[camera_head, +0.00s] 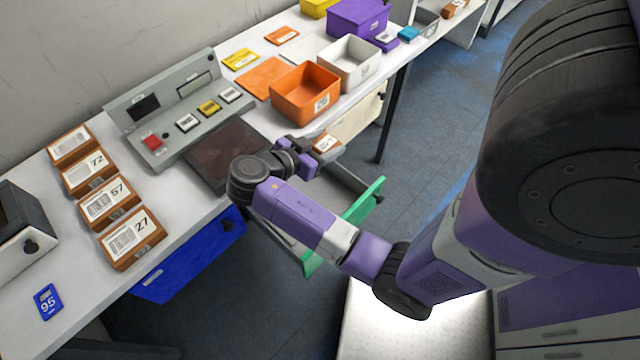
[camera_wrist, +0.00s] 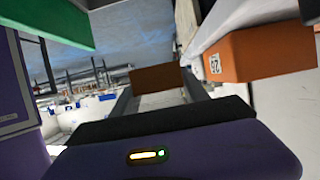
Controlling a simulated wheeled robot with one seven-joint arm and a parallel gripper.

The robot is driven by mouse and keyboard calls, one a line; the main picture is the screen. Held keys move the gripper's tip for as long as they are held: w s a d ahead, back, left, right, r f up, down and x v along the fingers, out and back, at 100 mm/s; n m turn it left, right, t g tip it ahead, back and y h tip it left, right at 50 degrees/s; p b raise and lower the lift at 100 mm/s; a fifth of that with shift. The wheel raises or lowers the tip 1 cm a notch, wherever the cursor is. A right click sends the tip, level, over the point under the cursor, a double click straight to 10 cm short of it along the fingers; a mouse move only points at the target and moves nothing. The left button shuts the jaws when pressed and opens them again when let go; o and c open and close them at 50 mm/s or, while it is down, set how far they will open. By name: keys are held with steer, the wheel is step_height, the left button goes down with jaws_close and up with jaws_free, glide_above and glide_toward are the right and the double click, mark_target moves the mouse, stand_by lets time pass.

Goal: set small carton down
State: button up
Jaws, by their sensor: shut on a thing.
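A small brown carton (camera_head: 327,144) with a white label shows at the end of my arm in the head view. My gripper (camera_head: 316,154) is shut on it. In the wrist view the plain brown carton (camera_wrist: 157,77) sits between the two finger ends of my gripper (camera_wrist: 158,92). In the head view the carton appears by the table's front edge, near the open green-fronted drawer (camera_head: 366,200). My wrist hides part of the carton and the drawer. I cannot tell its height or whether it touches anything below.
An orange bin (camera_head: 305,92) and a white bin (camera_head: 349,63) stand behind the carton. A grey scanning console (camera_head: 172,112) with a dark plate (camera_head: 229,153) lies to the left. Several labelled cartons (camera_head: 130,237) line the left table. A blue drawer (camera_head: 190,262) hangs below.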

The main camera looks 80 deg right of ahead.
step_height(320, 180, down, 16)
steer(key=shift+f+b, duration=0.1)
steer(key=shift+b, duration=0.2)
steer(key=shift+f+b, duration=0.65)
steer(key=shift+b, duration=0.2)
steer(key=o, duration=1.5)
steer(key=shift+r, duration=0.1)
